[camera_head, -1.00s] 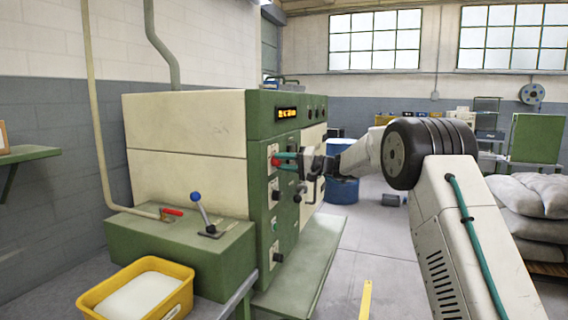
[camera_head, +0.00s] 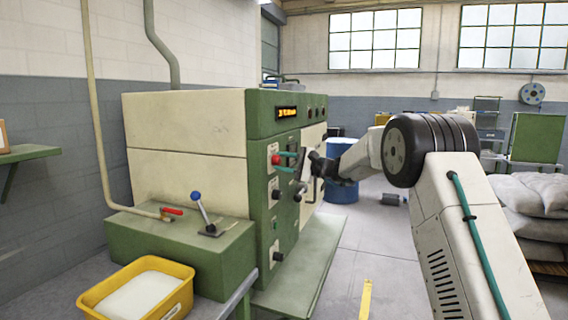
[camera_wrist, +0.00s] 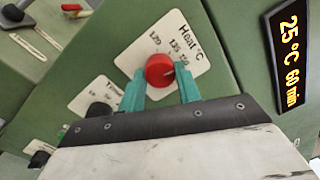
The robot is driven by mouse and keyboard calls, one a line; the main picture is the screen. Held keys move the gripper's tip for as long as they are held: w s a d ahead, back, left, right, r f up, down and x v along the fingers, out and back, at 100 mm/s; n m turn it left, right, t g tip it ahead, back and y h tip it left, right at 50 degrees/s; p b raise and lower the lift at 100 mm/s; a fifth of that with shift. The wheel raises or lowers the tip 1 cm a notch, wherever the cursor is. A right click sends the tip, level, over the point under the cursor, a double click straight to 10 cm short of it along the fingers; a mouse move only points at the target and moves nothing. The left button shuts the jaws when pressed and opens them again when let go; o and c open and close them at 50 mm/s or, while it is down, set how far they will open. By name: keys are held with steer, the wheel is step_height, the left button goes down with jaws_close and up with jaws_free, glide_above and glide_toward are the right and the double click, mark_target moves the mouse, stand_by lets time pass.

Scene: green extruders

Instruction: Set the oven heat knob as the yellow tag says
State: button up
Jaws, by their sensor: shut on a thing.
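The red heat knob (camera_wrist: 159,70) sits on a white plate (camera_wrist: 140,50) marked "Heat °C", with 120 and 135 readable and a third number partly hidden. My gripper (camera_wrist: 161,76) has its two teal fingers on either side of the knob, shut on it. The pointer's exact setting cannot be made out. In the head view the knob (camera_head: 275,160) is on the green front of the oven (camera_head: 258,185), with my gripper (camera_head: 283,162) at it, tilted. I cannot make out a yellow tag in either view.
The oven's display (camera_wrist: 288,60) reads 25 °C 60 min. A black timer knob (camera_wrist: 99,110) is close beside the heat plate. A blue-topped lever (camera_head: 200,208) and a yellow tub (camera_head: 140,290) stand in front.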

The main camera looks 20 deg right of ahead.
steer(key=shift+f+m, duration=0.15)
steer(key=shift+m, duration=0.45)
steer(key=o, duration=1)
steer(key=shift+c, duration=0.2)
steer(key=v, duration=0.8)
